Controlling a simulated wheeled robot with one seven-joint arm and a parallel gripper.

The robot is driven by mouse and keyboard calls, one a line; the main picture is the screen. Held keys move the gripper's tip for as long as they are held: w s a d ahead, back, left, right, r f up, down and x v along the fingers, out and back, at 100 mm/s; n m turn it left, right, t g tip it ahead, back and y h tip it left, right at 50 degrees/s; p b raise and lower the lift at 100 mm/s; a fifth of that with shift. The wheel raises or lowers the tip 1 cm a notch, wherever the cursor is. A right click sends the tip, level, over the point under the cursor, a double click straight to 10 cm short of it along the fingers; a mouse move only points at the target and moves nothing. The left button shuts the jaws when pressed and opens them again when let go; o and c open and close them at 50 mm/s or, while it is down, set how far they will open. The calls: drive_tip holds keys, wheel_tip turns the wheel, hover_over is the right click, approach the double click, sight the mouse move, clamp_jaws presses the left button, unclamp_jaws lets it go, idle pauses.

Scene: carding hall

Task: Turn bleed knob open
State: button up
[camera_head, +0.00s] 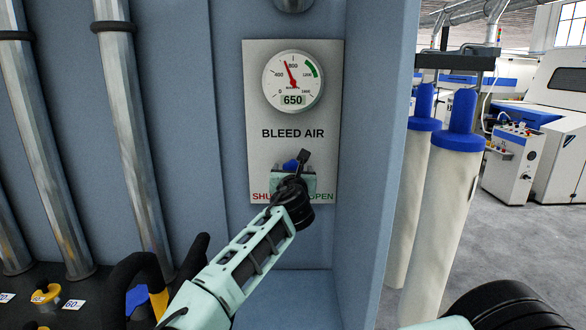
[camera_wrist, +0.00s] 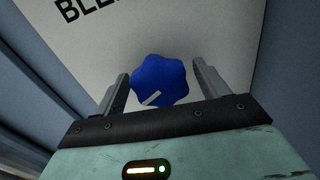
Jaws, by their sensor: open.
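The blue lobed bleed knob (camera_wrist: 160,78) sits on the pale panel plate (camera_head: 255,110) between my gripper's two fingers. Its white pointer mark points to the lower left in the wrist view. In the head view my gripper (camera_head: 297,164) covers most of the knob (camera_head: 289,165).
A gauge (camera_head: 293,82) above the BLEED AIR lettering reads 650. The plate is in a blue-grey recess with a side wall (camera_head: 376,150) on the right. Metal pipes (camera_head: 133,130) and yellow valves (camera_head: 46,293) are at the left. White rolls with blue ends (camera_head: 448,200) stand outside at the right.

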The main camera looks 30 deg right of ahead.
drive_tip(key=c, duration=0.9)
drive_tip(key=shift+c, duration=0.2)
